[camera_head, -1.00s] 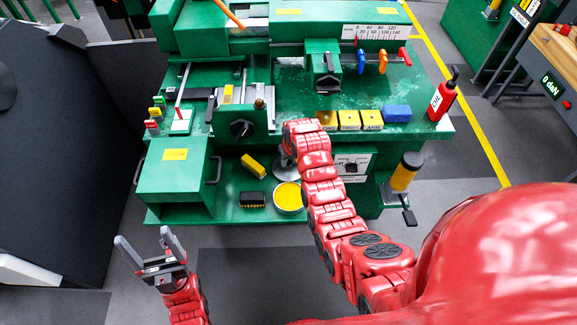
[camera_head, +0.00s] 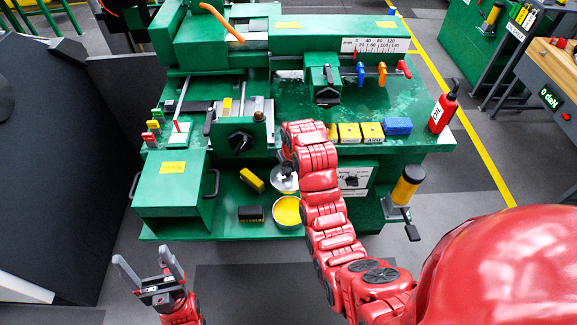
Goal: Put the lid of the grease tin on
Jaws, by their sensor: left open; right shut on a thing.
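The open grease tin (camera_head: 287,212), a round tin showing yellow grease, stands on the lower green shelf of the machine. A round grey metal lid (camera_head: 285,184) is just behind the tin, apart from its opening or partly over its back edge; I cannot tell which. My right gripper (camera_head: 287,168) is shut on the lid, with its fingers mostly hidden by my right arm. My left gripper (camera_head: 148,264) is open and empty at the lower left, in front of the machine.
A yellow block (camera_head: 252,180) and a black block (camera_head: 251,214) lie left of the tin on the shelf. A green box (camera_head: 172,190) stands further left. Yellow boxes (camera_head: 349,132), a blue block (camera_head: 397,126) and a red oil bottle (camera_head: 443,108) stand on the upper bench.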

